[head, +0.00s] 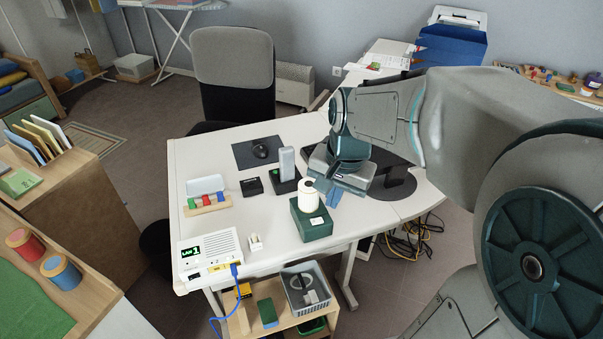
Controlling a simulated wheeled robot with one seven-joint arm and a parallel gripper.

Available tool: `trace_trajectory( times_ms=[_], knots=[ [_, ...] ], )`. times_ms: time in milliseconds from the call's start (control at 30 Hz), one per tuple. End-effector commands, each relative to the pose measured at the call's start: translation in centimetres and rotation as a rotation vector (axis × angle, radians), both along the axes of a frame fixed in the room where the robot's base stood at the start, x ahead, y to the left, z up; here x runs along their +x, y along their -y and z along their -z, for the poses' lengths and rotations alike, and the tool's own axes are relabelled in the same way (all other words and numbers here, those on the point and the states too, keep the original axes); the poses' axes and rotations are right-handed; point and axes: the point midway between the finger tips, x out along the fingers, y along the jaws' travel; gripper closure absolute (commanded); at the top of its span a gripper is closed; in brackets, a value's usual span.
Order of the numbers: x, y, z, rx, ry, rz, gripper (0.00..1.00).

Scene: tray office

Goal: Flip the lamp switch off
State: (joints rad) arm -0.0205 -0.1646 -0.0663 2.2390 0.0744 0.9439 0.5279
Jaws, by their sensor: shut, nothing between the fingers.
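A dark green box (312,228) stands near the front edge of the white desk, with a white cylinder (308,196) upright on top. It may be the lamp, but I cannot tell for sure. A small pale patch (316,221) shows on the box; I cannot make out whether it is a switch. A small white object (255,243) lies apart to the left of the box. My gripper (334,198) points down just right of and behind the white cylinder. Its fingers are shut and empty, small in view. I cannot tell whether they touch anything.
The white desk (285,230) also bears a white device marked LAN 1 (210,252) with a blue cable, a wooden block holder (207,209), a phone-like stand (287,163) and a mouse mat (243,155). A shelf with a grey basket (307,288) is below. Cables (410,238) lie on the floor.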

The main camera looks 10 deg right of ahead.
Motion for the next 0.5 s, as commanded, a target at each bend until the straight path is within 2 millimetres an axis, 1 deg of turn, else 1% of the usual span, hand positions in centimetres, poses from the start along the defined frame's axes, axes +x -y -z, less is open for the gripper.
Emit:
trace_trajectory(
  times_ms=[33, 200, 333, 400, 500],
  knots=[
    [1.8, 0.1, 0.5, 0.020, -0.033, 0.093, 1.00],
    [6.7, 0.7, 2.3, 0.068, -0.118, 0.414, 1.00],
    [9.6, 1.1, 3.8, 0.084, -0.168, 0.605, 1.00],
    [10.6, 1.2, 4.4, 0.090, -0.188, 0.680, 1.00],
    [11.6, 1.4, 5.0, 0.092, -0.205, 0.752, 1.00]
  ],
)
